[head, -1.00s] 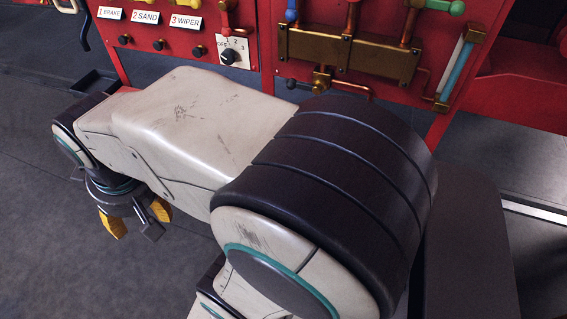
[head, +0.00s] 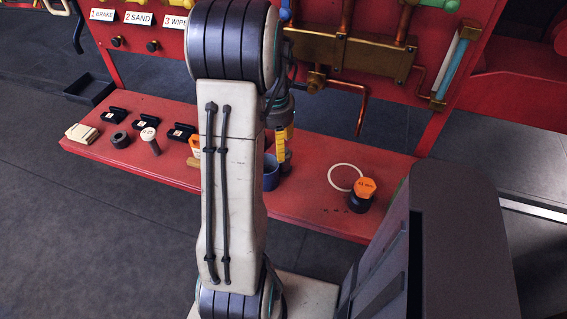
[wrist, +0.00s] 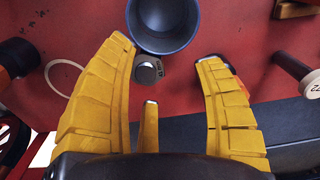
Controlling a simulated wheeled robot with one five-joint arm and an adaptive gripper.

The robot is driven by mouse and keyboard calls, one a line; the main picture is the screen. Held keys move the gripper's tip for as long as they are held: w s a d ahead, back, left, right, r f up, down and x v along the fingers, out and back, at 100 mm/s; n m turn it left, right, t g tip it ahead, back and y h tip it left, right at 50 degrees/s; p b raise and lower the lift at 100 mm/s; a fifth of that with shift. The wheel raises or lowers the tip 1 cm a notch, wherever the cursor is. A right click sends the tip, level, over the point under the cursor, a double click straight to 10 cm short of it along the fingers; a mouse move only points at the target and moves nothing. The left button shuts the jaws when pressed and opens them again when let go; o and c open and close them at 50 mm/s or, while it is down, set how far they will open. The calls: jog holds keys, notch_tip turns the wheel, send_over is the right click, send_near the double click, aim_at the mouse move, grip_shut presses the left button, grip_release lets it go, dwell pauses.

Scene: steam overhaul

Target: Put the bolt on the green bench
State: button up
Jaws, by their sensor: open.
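My gripper (head: 284,148) hangs over the red bench, partly behind my arm. In the wrist view its yellow fingers (wrist: 168,55) are spread and empty. A small grey metal piece (wrist: 148,70) with a round marked end shows between the fingertips, beside a blue-grey cup (wrist: 163,22). A pale-headed piece with a shaft (head: 149,138) stands farther left on the bench; it seems to show at the right of the wrist view (wrist: 300,75). I cannot tell for certain which is the bolt. No green bench is clearly visible.
The red bench (head: 310,205) also holds a white ring (head: 345,177), an orange-topped black jar (head: 361,196), a dark ring (head: 120,139), a beige block (head: 81,133) and several black holders. A red panel with pipes (head: 350,58) rises behind.

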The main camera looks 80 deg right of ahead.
aim_at(283, 164)
jog(key=shift+s+d+f+m, duration=0.2)
jog(key=shift+s+f, duration=0.1)
jog(key=shift+s, duration=0.2)
jog(key=shift+s+d+f+m, duration=0.1)
jog(key=shift+s+d+f, duration=0.15)
jog(key=shift+s, duration=0.2)
jog(key=shift+s+f, duration=0.1)
jog(key=shift+f, duration=0.25)
jog(key=shift+a+f, duration=0.1)
jog(key=shift+f, duration=3.15)
jog(key=shift+o, duration=0.2)
grip_shut()
